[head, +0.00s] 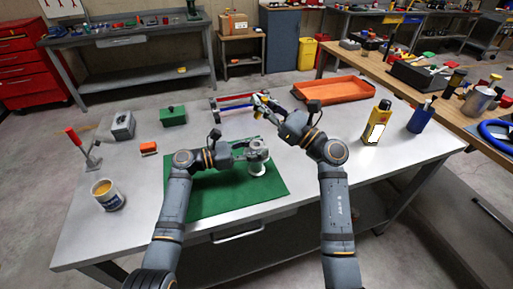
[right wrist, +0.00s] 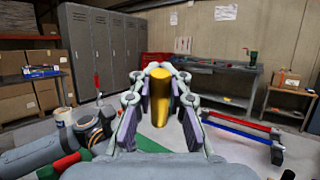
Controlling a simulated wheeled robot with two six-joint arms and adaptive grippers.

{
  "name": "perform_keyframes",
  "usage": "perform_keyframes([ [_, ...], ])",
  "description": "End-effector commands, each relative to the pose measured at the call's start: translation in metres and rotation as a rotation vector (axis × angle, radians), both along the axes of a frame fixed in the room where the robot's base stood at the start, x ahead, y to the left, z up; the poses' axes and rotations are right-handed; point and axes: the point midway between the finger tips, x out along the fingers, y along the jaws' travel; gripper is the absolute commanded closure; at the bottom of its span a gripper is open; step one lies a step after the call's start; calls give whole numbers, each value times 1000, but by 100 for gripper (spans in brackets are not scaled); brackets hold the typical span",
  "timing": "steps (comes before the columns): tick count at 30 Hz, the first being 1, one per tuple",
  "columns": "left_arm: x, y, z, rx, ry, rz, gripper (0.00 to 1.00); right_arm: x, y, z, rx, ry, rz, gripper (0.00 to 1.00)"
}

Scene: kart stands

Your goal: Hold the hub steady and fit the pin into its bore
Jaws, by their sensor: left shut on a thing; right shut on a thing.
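The hub (head: 258,168), a pale grey round part with a flange, stands on the green mat (head: 220,200) on the bench. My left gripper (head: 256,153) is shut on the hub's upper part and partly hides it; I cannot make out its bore. The pin (right wrist: 158,98) is a yellow, brass-like cylinder between the fingers of my right gripper (right wrist: 160,72), which is shut on it. In the head view my right gripper (head: 262,102) is above the far side of the bench, beyond and apart from the hub.
A rack with red and blue bars (right wrist: 235,125) stands near the right gripper. An orange tray (head: 335,91), yellow bottle (head: 377,122) and blue bottle (head: 420,118) are to the right. A green box (head: 173,116), grey block (head: 122,125) and mug (head: 107,195) are to the left.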

Motion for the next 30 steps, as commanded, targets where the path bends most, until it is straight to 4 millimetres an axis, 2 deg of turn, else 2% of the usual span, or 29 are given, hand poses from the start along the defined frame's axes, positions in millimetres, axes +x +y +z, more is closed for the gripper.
perform_keyframes([
  [25,0,0,0,1,0,0,100,0,0,0,0,0,0,100],
  [26,0,0,0,1,0,0,59,0,0,0,0,0,0,100],
  [30,0,0,0,1,0,0,40,0,0,0,0,0,0,100],
])
